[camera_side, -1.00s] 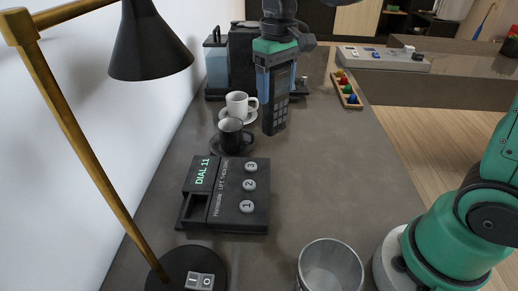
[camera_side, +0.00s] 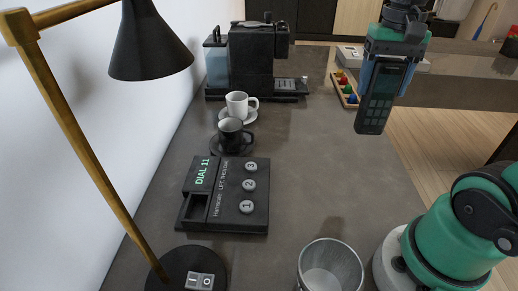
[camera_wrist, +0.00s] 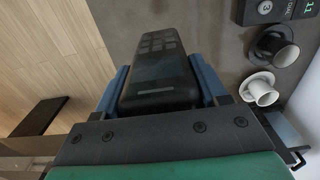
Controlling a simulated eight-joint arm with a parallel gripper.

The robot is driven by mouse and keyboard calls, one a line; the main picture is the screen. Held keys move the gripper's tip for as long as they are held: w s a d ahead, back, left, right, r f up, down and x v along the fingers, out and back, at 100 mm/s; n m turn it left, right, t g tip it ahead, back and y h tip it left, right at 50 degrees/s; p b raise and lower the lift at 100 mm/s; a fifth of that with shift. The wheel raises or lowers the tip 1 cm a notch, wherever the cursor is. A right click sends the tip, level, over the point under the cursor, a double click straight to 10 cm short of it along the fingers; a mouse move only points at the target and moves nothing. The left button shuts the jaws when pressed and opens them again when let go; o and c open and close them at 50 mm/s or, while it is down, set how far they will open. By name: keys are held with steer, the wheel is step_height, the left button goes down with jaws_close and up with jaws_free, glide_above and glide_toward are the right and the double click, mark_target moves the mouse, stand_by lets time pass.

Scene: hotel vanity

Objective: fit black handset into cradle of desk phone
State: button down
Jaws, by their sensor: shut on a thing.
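The black handset (camera_side: 374,108) with a keypad hangs from my gripper (camera_side: 388,72), whose blue fingers are shut on its upper part. It is held in the air at the right edge of the counter, tilted slightly. In the wrist view the handset (camera_wrist: 160,72) lies between the fingers (camera_wrist: 160,95). The desk phone (camera_side: 228,196) sits flat on the counter, left of and nearer the side camera than my gripper. It reads "DIAL 11" and has three numbered buttons. Its cradle (camera_side: 194,208) is an empty recess at the left. The wrist view shows only a corner of the phone (camera_wrist: 283,10).
A black cup (camera_side: 230,134) and a white cup (camera_side: 238,103) stand on saucers behind the phone. A coffee machine (camera_side: 250,58) is at the back. A lamp (camera_side: 85,140) rises at left, and a glass tumbler (camera_side: 330,268) stands in front. The middle counter (camera_side: 310,160) is clear.

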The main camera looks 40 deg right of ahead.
step_height(320, 180, down, 14)
steer(key=shift+r, duration=0.25)
stand_by(0.3)
steer(key=shift+f, duration=0.15)
steer(key=shift+c, duration=0.2)
jaws_free()
step_height(320, 180, up, 12)
steer(key=w+a+f+n+t, duration=0.3)
steer(key=w+a+n, duration=0.1)
steer(key=shift+w+a+f+n+t+h, duration=0.15)
steer(key=shift+a+f+n+t+h, duration=0.15)
steer(key=shift+n+t+h, duration=0.1)
steer(key=a+n+t, duration=0.1)
steer(key=w+a+f+n+t, duration=0.1)
steer(key=w+a+n, duration=0.1)
steer(key=a, duration=0.1)
steer(key=shift+f+n+t+y, duration=0.3)
steer(key=shift+f+t, duration=0.1)
steer(key=c, duration=0.3)
steer(key=shift+w+a+f+n+t, duration=0.1)
steer(key=shift+w+a+n+t, duration=0.1)
steer(key=shift+a+n+t, duration=0.15)
steer(key=shift+c, duration=0.3)
